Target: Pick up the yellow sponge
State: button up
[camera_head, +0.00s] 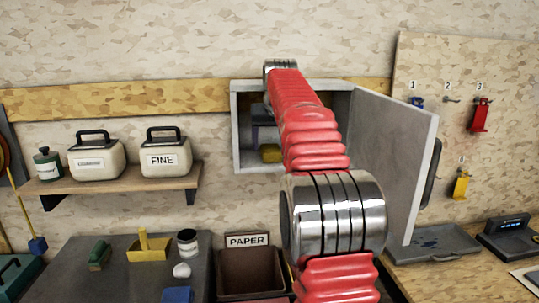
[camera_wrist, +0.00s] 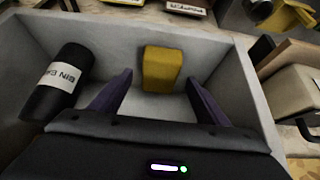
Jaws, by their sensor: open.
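The yellow sponge (camera_head: 270,153) sits low inside the open grey wall cabinet (camera_head: 236,130), partly hidden by my red arm in the head view. In the wrist view the yellow sponge (camera_wrist: 162,68) lies near the cabinet wall, ahead of my gripper and between the lines of its fingers. My gripper (camera_wrist: 159,78) is open, with its two dark purple fingers apart and nothing held. The picture does not clearly show whether the fingertips are level with the sponge.
A black roll with a white label (camera_wrist: 64,82) lies in the cabinet beside my gripper. The cabinet door (camera_head: 395,160) stands open at right. A shelf (camera_head: 110,188) with cream tins is at left. A paper bin (camera_head: 250,265) stands below.

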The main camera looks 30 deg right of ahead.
aim_at(271, 149)
jog(key=shift+x, duration=1.6)
jog(key=shift+c, duration=0.2)
jog(key=c, duration=1.1)
jog(key=shift+r, duration=0.15)
jog(key=shift+r, duration=0.7)
jog(key=s+a, duration=0.4)
jog(key=s, duration=0.4)
jog(key=s+a, duration=0.3)
jog(key=s, duration=0.5)
jog(key=shift+s+a, duration=0.2)
jog(key=shift+a, duration=0.2)
